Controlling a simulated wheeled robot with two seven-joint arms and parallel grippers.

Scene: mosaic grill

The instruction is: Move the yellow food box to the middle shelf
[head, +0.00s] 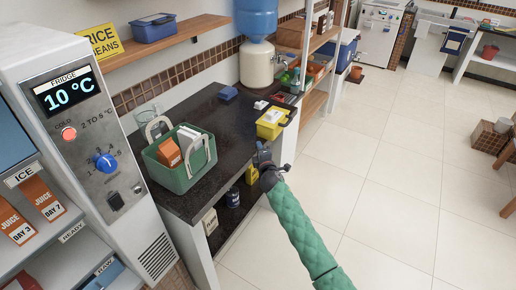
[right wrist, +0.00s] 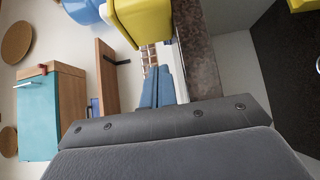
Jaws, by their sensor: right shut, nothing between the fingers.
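The yellow food box (head: 271,124) sits on the dark counter top (head: 228,112), close to its right edge. A yellow box-shaped thing, probably the same box, shows at the top of the right wrist view (right wrist: 145,18). My right gripper (head: 261,149) is in front of the counter's edge, just below and slightly left of the box, apart from it. Its fingers are together in the right wrist view (right wrist: 158,88), with nothing between them. A wooden wall shelf (head: 165,40) and a wooden rack (head: 317,45) are in view; I cannot tell which holds the middle shelf. My left gripper is not in view.
A green crate (head: 183,172) with cartons stands on the counter's near end. A water dispenser (head: 257,62) stands at its far end. Bottles, including a yellow one (head: 252,173), stand under the counter. The fridge (head: 92,125) is at left.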

